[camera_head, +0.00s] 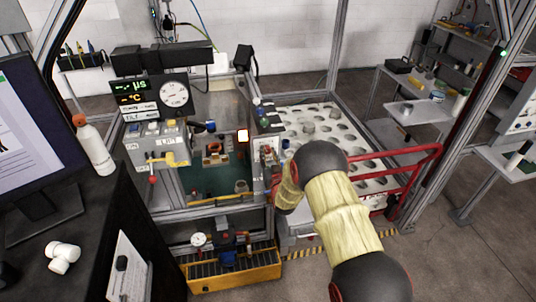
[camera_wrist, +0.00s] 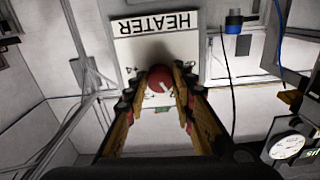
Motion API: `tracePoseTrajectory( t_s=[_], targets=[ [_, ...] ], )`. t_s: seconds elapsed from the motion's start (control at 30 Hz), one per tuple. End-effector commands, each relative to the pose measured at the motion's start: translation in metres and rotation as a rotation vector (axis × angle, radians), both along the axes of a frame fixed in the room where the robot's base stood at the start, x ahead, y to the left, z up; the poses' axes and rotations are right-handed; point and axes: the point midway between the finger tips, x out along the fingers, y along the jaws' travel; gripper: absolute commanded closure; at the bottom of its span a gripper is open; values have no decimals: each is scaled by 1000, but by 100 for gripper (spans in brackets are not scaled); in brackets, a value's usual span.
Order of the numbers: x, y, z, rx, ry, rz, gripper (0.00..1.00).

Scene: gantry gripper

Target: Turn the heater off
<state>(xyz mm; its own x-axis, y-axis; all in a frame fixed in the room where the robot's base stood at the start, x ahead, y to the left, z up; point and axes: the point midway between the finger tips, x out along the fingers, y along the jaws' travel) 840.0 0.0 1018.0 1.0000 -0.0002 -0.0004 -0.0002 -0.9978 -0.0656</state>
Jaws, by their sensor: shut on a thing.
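The heater panel (camera_wrist: 125,50) is a white plate with black lettering reading HEATER, upside down in the wrist view. A round red knob (camera_wrist: 161,78) with a white mark sits on its lower part. My gripper (camera_wrist: 163,88) has its two fingers on either side of the knob, closed on it. Small markings beside the knob are partly covered by the fingers, and I cannot read the dial position. In the head view my arm reaches to the post between the bench and the perforated table; the knob and fingertips cannot be made out there.
A gauge box (camera_head: 173,94) and a labelled control box (camera_head: 158,143) stand left of the post. A white perforated table (camera_head: 350,150) and a red rail (camera_head: 425,160) lie to the right. A dark desk (camera_head: 80,235) with a monitor (camera_head: 38,140) is at the left.

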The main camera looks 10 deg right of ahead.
Motion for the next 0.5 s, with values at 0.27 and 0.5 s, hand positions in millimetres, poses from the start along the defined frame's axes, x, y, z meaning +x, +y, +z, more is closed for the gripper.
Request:
tracePoseTrajectory(
  t_s=[0.27,0.5],
  targets=[
    [0,0,0,0,0,0,97],
    [0,0,0,-12,-1,1,100]
  ],
)
